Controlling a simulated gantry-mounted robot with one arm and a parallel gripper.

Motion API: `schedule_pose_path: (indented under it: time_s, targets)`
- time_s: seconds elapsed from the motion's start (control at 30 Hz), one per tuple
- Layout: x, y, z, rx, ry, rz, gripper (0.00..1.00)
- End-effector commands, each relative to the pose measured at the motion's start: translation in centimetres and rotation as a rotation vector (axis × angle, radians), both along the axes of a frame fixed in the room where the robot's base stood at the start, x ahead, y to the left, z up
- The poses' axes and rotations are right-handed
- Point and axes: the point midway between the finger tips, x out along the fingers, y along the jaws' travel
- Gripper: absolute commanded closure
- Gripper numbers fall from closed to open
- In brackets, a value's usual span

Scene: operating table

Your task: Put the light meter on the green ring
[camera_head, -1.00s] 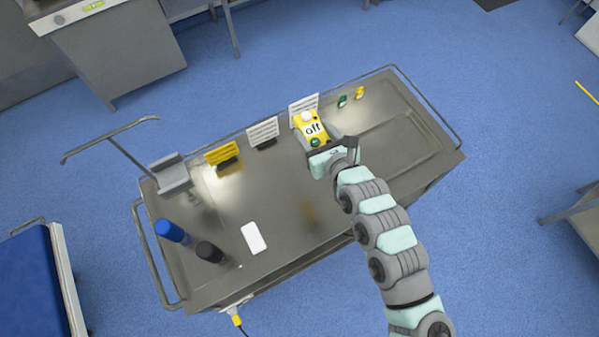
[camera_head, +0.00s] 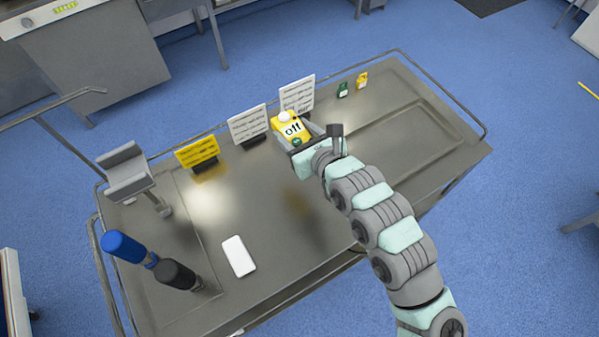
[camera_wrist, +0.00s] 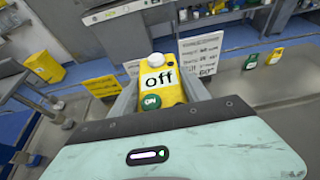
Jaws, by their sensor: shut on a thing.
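The light meter (camera_head: 293,128) is a yellow device with a white dome, an "off" label and a green "ON" button. My gripper (camera_head: 297,136) is shut on it and holds it upright over the back part of the metal table. In the wrist view the light meter (camera_wrist: 160,82) sits between the two grey fingers, its label facing the camera. Its underside is hidden. I cannot make out a green ring in either view.
White sign cards (camera_head: 248,124) and a yellow card (camera_head: 197,152) stand along the back edge of the table (camera_head: 330,222). Small green (camera_head: 343,90) and yellow (camera_head: 362,81) items stand at the back right. A blue cylinder (camera_head: 127,247), a black cylinder (camera_head: 178,275) and a white slab (camera_head: 238,256) are front left.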

Motion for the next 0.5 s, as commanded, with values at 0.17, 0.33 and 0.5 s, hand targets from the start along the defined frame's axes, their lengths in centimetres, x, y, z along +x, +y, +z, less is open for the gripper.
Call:
schedule_pose_path:
  time_s: [0.17,0.33,0.5]
  targets:
    - [-0.1,0.1,-5.5,0.009,0.009,0.000,1.00]
    - [-0.1,0.1,-9.9,0.006,0.007,-0.001,1.00]
    - [0.0,0.0,-12.6,0.004,0.002,-0.001,1.00]
